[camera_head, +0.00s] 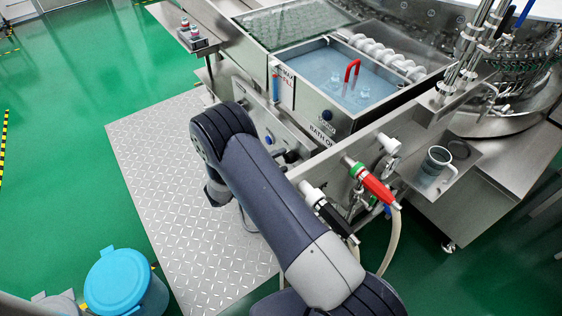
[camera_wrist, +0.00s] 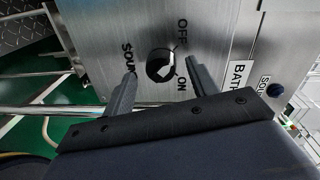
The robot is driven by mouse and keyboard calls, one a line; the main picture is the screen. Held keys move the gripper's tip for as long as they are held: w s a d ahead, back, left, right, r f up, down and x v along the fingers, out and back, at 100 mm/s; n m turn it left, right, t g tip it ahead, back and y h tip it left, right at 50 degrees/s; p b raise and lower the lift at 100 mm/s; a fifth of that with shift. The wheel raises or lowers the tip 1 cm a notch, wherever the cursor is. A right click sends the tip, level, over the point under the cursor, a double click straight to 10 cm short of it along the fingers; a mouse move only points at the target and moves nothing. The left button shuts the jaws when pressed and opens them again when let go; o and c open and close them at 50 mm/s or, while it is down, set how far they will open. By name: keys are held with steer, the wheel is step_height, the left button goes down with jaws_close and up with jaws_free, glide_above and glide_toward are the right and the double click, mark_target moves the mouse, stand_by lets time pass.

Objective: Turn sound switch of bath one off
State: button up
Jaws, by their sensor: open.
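The sound switch (camera_wrist: 160,66) is a round black knob with a pale edge on a brushed steel panel in the wrist view. OFF is printed above right of it, ON below right, and a partly hidden SOUND label (camera_wrist: 129,58) stands to its left. Which mark the knob points to is hard to tell. My gripper (camera_wrist: 160,70) is open, with one black finger on each side of the knob and nothing held. Contact with the knob cannot be judged. Bath one (camera_head: 325,75) is the water-filled steel basin there.
A BATH label (camera_wrist: 240,75) and a blue button (camera_wrist: 274,90) sit right of the switch. A blue-lidded bin (camera_head: 118,282) stands lower left beside a metal floor plate (camera_head: 150,165).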

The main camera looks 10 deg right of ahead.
steer(key=b+v, duration=0.1)
steer(key=v, duration=0.8)
steer(key=shift+s+a+b, duration=0.25)
steer(key=shift+a+b, duration=0.05)
steer(key=shift+a, duration=0.1)
steer(key=shift+d, duration=0.1)
steer(key=p+x, duration=0.2)
steer(key=x, duration=0.8)
steer(key=shift+w+d, duration=0.25)
